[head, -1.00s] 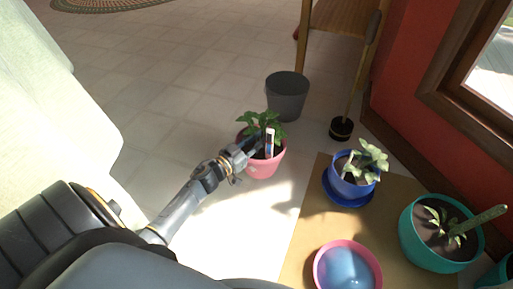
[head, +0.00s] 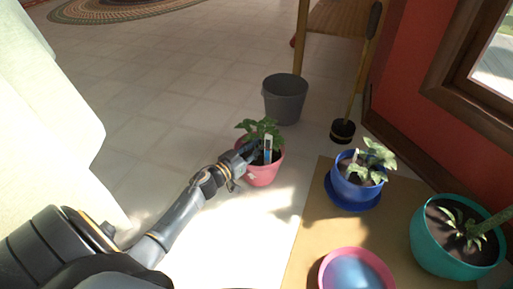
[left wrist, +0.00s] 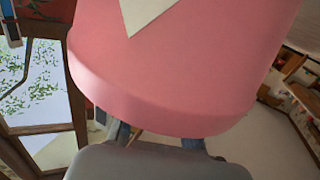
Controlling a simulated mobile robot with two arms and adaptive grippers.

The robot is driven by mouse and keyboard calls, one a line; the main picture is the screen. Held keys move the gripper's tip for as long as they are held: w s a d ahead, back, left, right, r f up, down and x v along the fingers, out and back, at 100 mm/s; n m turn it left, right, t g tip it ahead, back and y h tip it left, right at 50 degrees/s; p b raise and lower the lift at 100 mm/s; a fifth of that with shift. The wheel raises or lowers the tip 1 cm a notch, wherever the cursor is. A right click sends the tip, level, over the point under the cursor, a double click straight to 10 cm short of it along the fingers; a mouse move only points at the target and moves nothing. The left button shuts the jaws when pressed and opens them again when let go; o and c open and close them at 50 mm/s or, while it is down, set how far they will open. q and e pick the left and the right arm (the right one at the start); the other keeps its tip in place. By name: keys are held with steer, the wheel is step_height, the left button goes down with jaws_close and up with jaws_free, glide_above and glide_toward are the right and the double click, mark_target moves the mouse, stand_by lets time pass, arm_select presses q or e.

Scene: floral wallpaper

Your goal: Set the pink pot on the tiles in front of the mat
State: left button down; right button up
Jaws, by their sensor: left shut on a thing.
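The pink pot (head: 262,174) holds a leafy green plant and a white and blue label. It stands out on the pale tiles (head: 205,115), left of the tan mat (head: 318,232) and apart from it in the head view. My left gripper (head: 246,158) is shut on the left side of its rim. The pot also fills the left wrist view (left wrist: 180,75), with a pale patch on its wall and parts of my fingers at its lower edge. I cannot tell whether its base touches the tiles. My right gripper is not in view.
A grey bucket (head: 285,101) stands just behind the pot. A blue potted plant (head: 350,190), a pink dish (head: 328,268) and a teal pot (head: 440,251) are on or beside the mat. A broom (head: 343,131) stands by the red wall. Tiles at left are clear.

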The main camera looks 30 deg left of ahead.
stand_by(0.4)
arm_select(q)
steer(key=c, duration=1.2)
jaws_free()
steer(key=shift+f, duration=0.2)
steer(key=shift+s+r, duration=0.1)
steer(key=shift+s, duration=0.15)
steer(key=s+p, duration=0.2)
steer(key=s, duration=0.1)
steer(key=s+a+p, duration=0.1)
steer(key=s+p, duration=0.1)
steer(key=s, duration=0.2)
steer(key=s+p, duration=0.2)
steer(key=s, duration=0.2)
steer(key=shift+s+a, duration=0.25)
steer(key=shift+a, duration=0.15)
